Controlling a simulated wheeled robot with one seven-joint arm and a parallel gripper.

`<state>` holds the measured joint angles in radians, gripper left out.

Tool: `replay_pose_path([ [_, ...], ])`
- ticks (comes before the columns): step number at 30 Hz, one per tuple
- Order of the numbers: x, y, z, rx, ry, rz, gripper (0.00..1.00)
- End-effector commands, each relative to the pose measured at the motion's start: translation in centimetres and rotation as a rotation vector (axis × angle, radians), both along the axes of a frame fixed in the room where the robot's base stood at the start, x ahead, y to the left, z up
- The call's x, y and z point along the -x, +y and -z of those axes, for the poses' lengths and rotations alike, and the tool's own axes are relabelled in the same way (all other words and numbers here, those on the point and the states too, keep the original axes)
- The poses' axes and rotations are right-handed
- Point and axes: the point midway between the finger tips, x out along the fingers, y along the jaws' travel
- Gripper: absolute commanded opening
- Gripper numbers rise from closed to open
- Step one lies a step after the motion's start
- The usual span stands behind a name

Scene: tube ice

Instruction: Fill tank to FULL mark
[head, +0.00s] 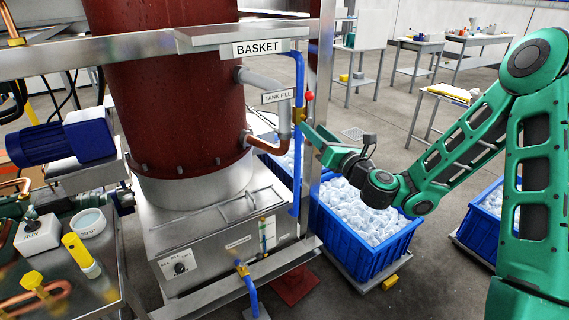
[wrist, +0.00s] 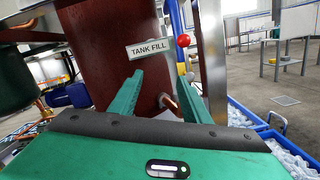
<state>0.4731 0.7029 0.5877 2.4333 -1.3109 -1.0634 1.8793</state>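The TANK FILL sign (head: 278,97) hangs beside a blue vertical pipe (head: 298,185); it also shows in the wrist view (wrist: 147,48). A brass valve (head: 299,115) with a red ball knob (head: 309,96) sits on that pipe; the knob is above and right of centre in the wrist view (wrist: 183,40). My gripper (head: 308,128) is close to the valve, just below and right of the knob. In the wrist view its two fingers (wrist: 163,78) are apart with nothing held between them. The steel tank (head: 205,255) has a small level gauge (head: 267,233) on its front; its level is too small to read.
A large dark red cylinder (head: 170,90) stands on the tank. A steel upright (head: 318,110) is close beside the valve. Blue crates of ice (head: 365,258) stand to the right. A BASKET sign (head: 257,48) is above. A bench (head: 75,262) is at left.

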Motion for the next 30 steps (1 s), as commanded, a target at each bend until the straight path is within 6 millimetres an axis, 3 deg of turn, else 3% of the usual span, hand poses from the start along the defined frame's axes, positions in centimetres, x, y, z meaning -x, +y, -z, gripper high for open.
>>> replay_pose_path([
  [4, 0.0, 0.4, 0.2, 0.111, -0.047, 0.004, 0.43],
  [8, -0.2, 1.2, 0.8, 0.396, -0.172, 0.018, 0.43],
  [20, -1.5, 1.8, 1.5, 1.542, -0.718, 0.078, 0.43],
  [30, -3.2, -0.1, -1.0, 2.483, -1.177, 0.14, 0.43],
])
